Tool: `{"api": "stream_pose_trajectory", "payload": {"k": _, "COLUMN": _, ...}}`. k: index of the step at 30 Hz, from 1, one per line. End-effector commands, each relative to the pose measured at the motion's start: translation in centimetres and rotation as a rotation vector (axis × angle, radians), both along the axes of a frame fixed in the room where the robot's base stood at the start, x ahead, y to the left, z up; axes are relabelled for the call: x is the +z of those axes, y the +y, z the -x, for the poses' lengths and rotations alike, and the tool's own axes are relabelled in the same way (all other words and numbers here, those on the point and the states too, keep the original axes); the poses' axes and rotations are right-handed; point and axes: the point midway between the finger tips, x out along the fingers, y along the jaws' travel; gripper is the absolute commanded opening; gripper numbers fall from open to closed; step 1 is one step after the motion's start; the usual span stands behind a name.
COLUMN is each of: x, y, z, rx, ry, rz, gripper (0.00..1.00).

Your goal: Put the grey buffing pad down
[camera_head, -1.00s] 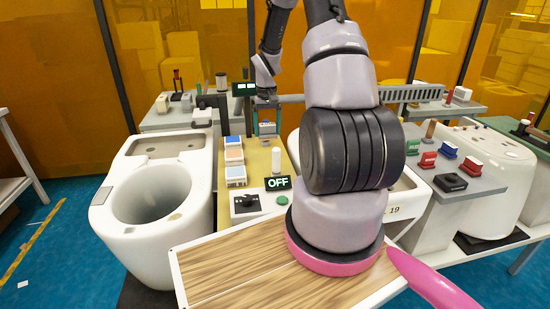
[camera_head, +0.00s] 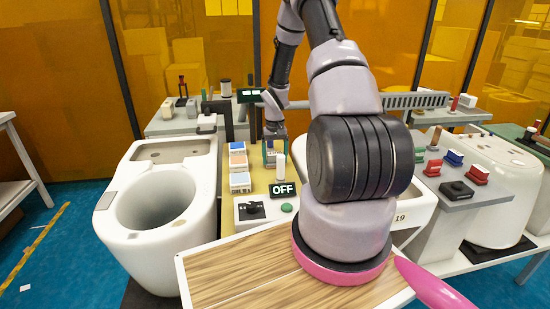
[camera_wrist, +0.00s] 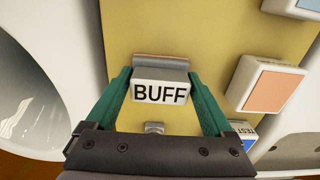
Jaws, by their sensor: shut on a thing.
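My gripper (camera_wrist: 160,95) has green fingers and is shut on the grey buffing pad (camera_wrist: 160,62), a small block with a white face marked "BUFF". In the head view my gripper (camera_head: 275,150) is over the yellow board (camera_head: 262,172), right of a row of coloured-faced blocks. The pad is between the fingers, and mostly yellow surface shows around it in the wrist view. I cannot tell whether its underside touches the board.
An orange-faced block (camera_wrist: 273,88) lies close right of my gripper in the wrist view, with a blue block marked "TEST" (camera_wrist: 245,132) below it. A control box with an "OFF" sign (camera_head: 283,189) stands at the board's near end.

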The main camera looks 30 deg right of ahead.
Motion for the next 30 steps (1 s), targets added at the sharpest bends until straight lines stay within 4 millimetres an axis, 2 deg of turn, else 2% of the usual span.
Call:
{"api": "stream_pose_trajectory", "payload": {"k": 1, "x": -0.2, "y": 0.0, "z": 0.0, "rx": 0.000, "ry": 0.000, "rz": 0.000, "gripper": 0.00}}
{"api": "stream_pose_trajectory", "payload": {"k": 2, "x": -0.2, "y": 0.0, "z": 0.0, "rx": 0.000, "ry": 0.000, "rz": 0.000, "gripper": 0.90}}
{"api": "stream_pose_trajectory", "payload": {"k": 3, "x": -0.2, "y": 0.0, "z": 0.0, "rx": 0.000, "ry": 0.000, "rz": 0.000, "gripper": 1.00}}
{"api": "stream_pose_trajectory", "payload": {"k": 10, "x": -0.1, "y": 0.0, "z": 0.0, "rx": 0.000, "ry": 0.000, "rz": 0.000, "gripper": 1.00}}
{"api": "stream_pose_trajectory", "payload": {"k": 14, "x": 0.8, "y": 0.0, "z": 0.0, "rx": -0.001, "ry": 0.000, "rz": 0.000, "gripper": 1.00}}
{"api": "stream_pose_trajectory", "payload": {"k": 17, "x": 2.4, "y": 0.0, "z": -0.1, "rx": 0.000, "ry": -0.003, "rz": 0.001, "gripper": 1.00}}
{"api": "stream_pose_trajectory", "payload": {"k": 24, "x": 7.7, "y": -0.1, "z": -0.1, "rx": -0.001, "ry": -0.003, "rz": 0.001, "gripper": 1.00}}
{"api": "stream_pose_trajectory", "payload": {"k": 30, "x": 10.9, "y": 0.0, "z": 0.0, "rx": -0.001, "ry": -0.002, "rz": 0.001, "gripper": 1.00}}
